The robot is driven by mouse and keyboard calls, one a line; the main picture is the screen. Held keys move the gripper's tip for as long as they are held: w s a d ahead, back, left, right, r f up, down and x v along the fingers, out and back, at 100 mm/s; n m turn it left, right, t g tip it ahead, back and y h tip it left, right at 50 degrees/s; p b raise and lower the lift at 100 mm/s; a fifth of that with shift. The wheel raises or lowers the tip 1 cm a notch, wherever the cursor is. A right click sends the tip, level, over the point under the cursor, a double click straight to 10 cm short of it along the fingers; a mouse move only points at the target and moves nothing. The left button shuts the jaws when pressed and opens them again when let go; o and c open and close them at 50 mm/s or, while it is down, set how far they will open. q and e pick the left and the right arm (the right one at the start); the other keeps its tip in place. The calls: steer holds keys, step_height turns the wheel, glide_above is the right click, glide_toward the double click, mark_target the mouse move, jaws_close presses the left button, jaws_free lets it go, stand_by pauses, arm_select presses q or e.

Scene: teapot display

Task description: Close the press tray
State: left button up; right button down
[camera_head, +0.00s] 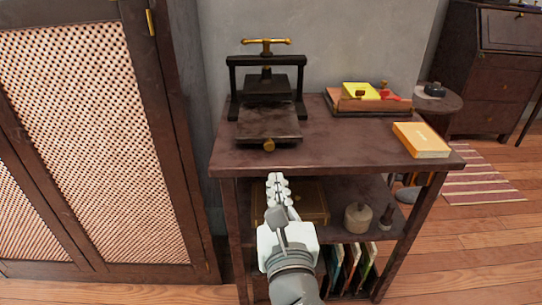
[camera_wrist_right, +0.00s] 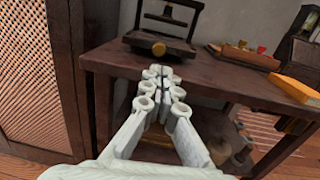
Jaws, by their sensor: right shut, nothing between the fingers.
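A black press (camera_head: 267,84) with a brass top handle stands at the back left of the dark wooden table. Its press tray (camera_head: 268,122) sticks out toward me, with a round brass knob (camera_head: 268,145) on its front edge. The press, cut off at the top, and the knob (camera_wrist_right: 159,48) also show in the right wrist view. My right gripper (camera_head: 277,180) is shut and empty, just below and in front of the table's front edge, under the knob and apart from it. In the right wrist view its fingertips (camera_wrist_right: 157,72) point toward the knob. My left gripper is not in view.
The table (camera_head: 340,150) also bears a tray with a yellow item (camera_head: 361,91) and an orange book (camera_head: 421,140) at the right. A lower shelf holds a box, a jar (camera_head: 358,217) and a small bottle. A lattice-door cabinet (camera_head: 90,140) stands close on the left.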

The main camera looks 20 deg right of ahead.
glide_toward(271, 134)
steer(key=shift+w+a+r, duration=0.1)
steer(key=shift+a, duration=0.1)
steer(key=shift+w+d, duration=0.1)
steer(key=shift+w, duration=0.4)
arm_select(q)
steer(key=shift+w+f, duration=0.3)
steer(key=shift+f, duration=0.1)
arm_select(e)
steer(key=shift+w, duration=0.1)
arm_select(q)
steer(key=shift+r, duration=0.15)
